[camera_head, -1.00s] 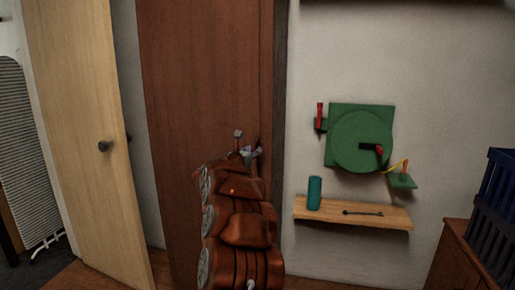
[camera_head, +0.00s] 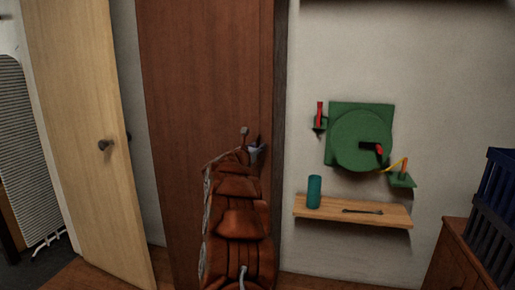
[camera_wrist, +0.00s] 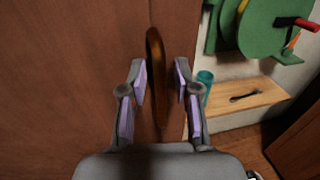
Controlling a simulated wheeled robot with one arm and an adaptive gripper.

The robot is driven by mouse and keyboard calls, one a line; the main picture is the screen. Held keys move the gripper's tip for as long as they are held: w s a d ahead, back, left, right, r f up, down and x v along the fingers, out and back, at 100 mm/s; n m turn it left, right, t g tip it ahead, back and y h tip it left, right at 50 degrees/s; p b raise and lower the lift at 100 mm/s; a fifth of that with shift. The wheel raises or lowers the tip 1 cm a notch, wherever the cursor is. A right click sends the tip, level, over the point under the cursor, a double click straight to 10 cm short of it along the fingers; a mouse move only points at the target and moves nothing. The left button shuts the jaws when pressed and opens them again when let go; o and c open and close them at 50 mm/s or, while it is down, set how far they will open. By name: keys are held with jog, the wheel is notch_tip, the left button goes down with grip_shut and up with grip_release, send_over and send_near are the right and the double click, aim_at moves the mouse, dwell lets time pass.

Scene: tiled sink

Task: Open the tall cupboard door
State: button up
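The tall cupboard door (camera_head: 205,120) is dark reddish brown and looks shut in the head view. It also fills the left of the wrist view (camera_wrist: 70,80). Its upright brown handle (camera_wrist: 155,60) shows in the wrist view near the door's right edge. My gripper (camera_wrist: 160,78) is open, with one finger on each side of the handle in the picture. I see a gap on the right side; I cannot tell whether either finger touches it. In the head view my gripper (camera_head: 252,150) is at the door's right edge, partly hidden by my arm.
A pale wooden door (camera_head: 80,130) with a round dark knob stands at the left. To the right, a green wall-mounted reel (camera_head: 358,140) hangs above a wooden shelf (camera_head: 355,212) with a teal cylinder (camera_head: 314,192). A dark blue crate (camera_head: 495,205) sits at far right.

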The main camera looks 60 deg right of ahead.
grip_shut()
dwell(0.5)
